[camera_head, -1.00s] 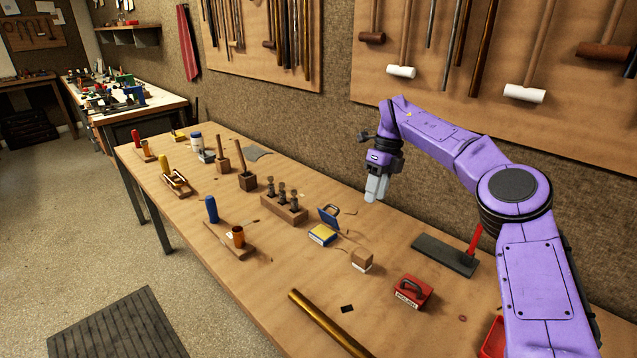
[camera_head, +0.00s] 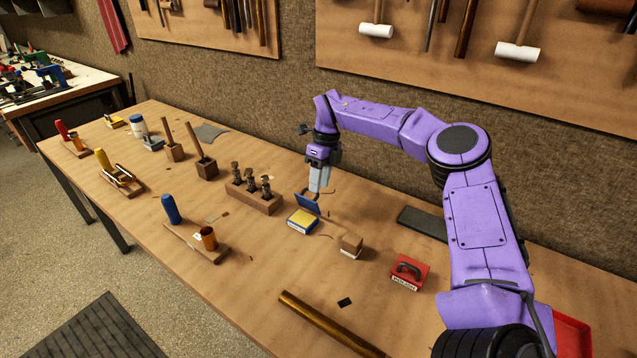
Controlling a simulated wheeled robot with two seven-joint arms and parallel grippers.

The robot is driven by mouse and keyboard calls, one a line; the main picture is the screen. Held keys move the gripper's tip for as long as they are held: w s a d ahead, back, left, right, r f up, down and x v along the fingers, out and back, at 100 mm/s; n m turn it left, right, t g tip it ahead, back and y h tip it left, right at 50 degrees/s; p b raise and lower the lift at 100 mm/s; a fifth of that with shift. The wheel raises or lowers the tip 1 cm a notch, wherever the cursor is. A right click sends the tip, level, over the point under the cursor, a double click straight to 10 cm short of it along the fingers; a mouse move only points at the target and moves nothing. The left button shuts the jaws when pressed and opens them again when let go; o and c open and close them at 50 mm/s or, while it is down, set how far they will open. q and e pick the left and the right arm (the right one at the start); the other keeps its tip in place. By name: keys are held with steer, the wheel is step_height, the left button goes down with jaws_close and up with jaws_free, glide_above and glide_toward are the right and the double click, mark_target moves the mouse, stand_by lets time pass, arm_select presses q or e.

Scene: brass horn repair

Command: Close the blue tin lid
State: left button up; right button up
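The blue tin (camera_head: 300,221) stands on the workbench, with something yellow filling its open top. Its blue lid (camera_head: 308,204) is raised at the back edge, tilted up from the tin. My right gripper (camera_head: 319,190) points down just behind and above the lid. Its grey fingers look close together, but I cannot tell whether there is a gap between them or whether they touch the lid. My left gripper is not in view.
A wooden block with several dark tools (camera_head: 254,197) stands left of the tin. A brass tube (camera_head: 328,323) lies in front. A dark flat pad (camera_head: 423,222) lies behind on the right.

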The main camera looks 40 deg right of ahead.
steer(key=shift+s+a+f, duration=0.15)
steer(key=shift+s+f, duration=0.15)
steer(key=shift+f, duration=0.05)
steer(key=shift+w, duration=0.1)
jaws_close()
stand_by(1.1)
